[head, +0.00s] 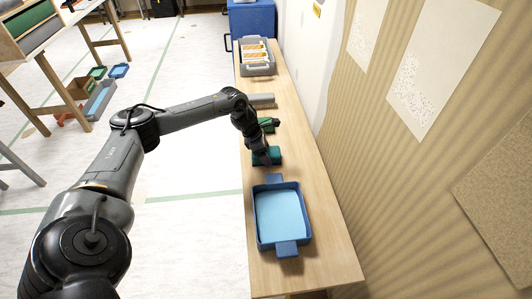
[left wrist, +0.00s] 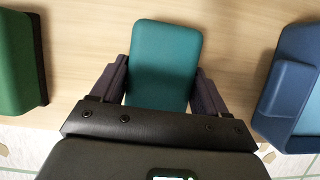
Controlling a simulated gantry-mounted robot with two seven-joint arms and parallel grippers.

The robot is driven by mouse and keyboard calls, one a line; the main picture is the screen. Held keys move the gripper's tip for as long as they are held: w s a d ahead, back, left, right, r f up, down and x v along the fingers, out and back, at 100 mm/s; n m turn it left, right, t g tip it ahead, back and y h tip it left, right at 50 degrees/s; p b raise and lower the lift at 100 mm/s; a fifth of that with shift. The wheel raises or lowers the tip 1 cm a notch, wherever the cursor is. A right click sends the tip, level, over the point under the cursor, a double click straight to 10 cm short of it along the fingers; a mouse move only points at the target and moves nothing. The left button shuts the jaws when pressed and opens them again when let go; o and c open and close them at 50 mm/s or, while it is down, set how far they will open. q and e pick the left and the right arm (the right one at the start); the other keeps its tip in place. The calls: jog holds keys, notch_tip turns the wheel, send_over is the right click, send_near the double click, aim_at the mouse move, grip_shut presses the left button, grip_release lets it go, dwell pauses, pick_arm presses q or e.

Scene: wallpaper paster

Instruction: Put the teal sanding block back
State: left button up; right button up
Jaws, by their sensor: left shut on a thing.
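The teal sanding block (head: 274,156) is between the fingers of my left gripper (head: 265,154), over the wooden bench. The left wrist view shows the teal block (left wrist: 165,55) from above, with one dark finger against each long side. My left gripper (left wrist: 160,85) is shut on it. I cannot tell whether the block touches the bench top or hangs just above it. My right gripper is not in view.
A blue tray (head: 303,222) with a light blue inside lies nearer on the bench (head: 330,262). A green object (head: 268,122), a grey bar (head: 262,100) and a grey crate (head: 257,70) are farther back. A corrugated wall runs along the bench's right side.

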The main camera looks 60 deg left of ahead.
pick_arm(q)
jog(key=o, duration=0.6)
jog(key=shift+f, duration=0.15)
jog(key=o, duration=0.5)
